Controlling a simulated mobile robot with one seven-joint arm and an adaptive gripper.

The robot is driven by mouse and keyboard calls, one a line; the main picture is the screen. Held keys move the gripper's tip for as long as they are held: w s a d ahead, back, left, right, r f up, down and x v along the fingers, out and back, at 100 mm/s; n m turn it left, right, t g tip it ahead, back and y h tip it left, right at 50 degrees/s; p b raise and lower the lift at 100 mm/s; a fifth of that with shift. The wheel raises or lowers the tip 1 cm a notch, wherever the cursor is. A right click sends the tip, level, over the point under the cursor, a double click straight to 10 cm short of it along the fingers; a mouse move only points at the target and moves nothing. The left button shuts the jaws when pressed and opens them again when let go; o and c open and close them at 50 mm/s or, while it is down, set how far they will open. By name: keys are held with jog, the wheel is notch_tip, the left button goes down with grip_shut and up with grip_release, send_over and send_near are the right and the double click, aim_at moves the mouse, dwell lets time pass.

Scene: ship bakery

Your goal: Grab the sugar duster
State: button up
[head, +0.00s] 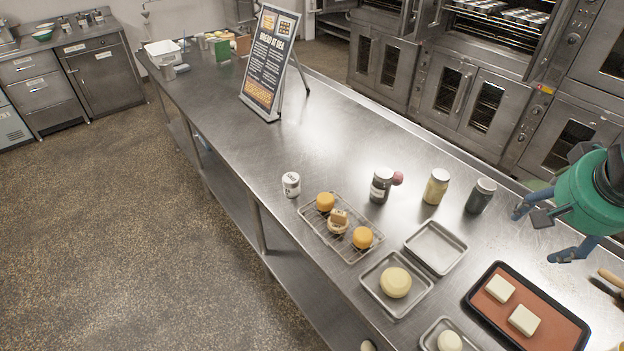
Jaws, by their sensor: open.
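No readable label marks the sugar duster. A dark shaker-like container (481,196) with a grey lid stands upright on the steel counter, just left of my gripper. A small white labelled can (291,184) stands further left, near the counter's front edge, and I cannot tell which of the two is the duster. My gripper (535,236) is at the right edge, with a green body and blue fingers. Its fingers are spread apart and empty, pointing left. It does not appear to touch any container.
A pale-yellow jar (437,187) and a dark jar (381,186) with a pink ball beside it stand left of the dark container. In front are a wire rack (337,243) of cakes, steel trays (436,247) and a baking tray (582,337). A sign (267,62) stands further back.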

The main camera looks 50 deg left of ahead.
jog(key=w+a+f+n+p, duration=0.1)
jog(key=a, duration=0.8)
jog(key=w+a+f+n, duration=0.1)
jog(key=w+a, duration=0.1)
jog(key=a, duration=0.6)
jog(key=n+g+y+p, duration=0.2)
jog(key=n+p, duration=0.1)
jog(key=p, duration=0.1)
send_over(291, 177)
jog(key=s+d, duration=0.4)
notch_tip(291, 177, down, 14)
jog(key=shift+w+a+f, duration=0.1)
jog(key=shift+a+f, duration=0.1)
jog(key=shift+a, duration=0.05)
jog(key=shift+f, duration=0.15)
jog(key=shift+w+b+x, duration=0.2)
jog(key=shift+b+x, duration=0.45)
jog(key=shift+x, duration=3.55)
jog(key=shift+d, duration=0.15)
